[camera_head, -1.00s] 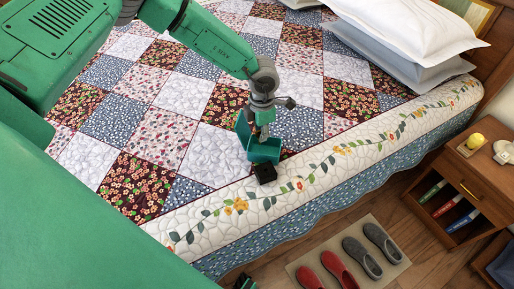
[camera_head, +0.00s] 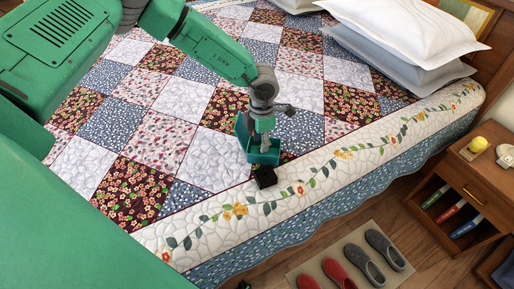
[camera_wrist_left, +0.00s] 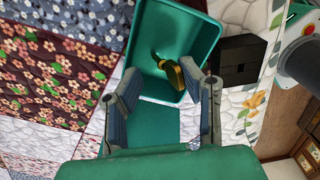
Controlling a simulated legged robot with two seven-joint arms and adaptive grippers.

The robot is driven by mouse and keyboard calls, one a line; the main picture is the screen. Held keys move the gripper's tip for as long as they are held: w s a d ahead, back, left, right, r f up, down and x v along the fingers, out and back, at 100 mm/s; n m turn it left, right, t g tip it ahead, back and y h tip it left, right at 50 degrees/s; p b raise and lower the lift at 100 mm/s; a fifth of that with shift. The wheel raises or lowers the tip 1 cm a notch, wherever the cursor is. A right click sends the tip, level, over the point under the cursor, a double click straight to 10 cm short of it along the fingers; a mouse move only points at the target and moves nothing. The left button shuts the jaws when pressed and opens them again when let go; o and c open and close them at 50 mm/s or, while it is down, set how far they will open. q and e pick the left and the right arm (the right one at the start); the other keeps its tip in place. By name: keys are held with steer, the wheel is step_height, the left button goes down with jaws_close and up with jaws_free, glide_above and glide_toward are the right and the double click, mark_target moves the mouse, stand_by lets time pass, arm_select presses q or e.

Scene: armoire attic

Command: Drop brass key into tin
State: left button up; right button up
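The teal tin (camera_head: 264,157) stands open on the quilt near the bed's edge. Its rim and inside also show in the left wrist view (camera_wrist_left: 204,32). The brass key (camera_wrist_left: 174,74) shows at the tin's opening, close to one fingertip. I cannot tell whether it touches that finger or lies on the tin's floor. My left gripper (camera_head: 262,146) points down over the tin. In the wrist view its two fingers (camera_wrist_left: 160,84) are spread apart, with nothing clamped between them. Only a dark bit at the bottom edge of the head view may be my right gripper (camera_head: 243,285).
A small black box (camera_head: 265,177) sits right beside the tin; the wrist view shows it too (camera_wrist_left: 240,62). Pillows (camera_head: 405,35) lie at the head end. A wooden nightstand (camera_head: 470,180) stands right of the bed. Slippers (camera_head: 365,262) rest on a floor mat. The quilt left of the tin is clear.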

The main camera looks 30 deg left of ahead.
arm_select(q)
step_height(320, 180, up, 11)
stand_by(0.3)
steer(key=shift+w+a, duration=0.1)
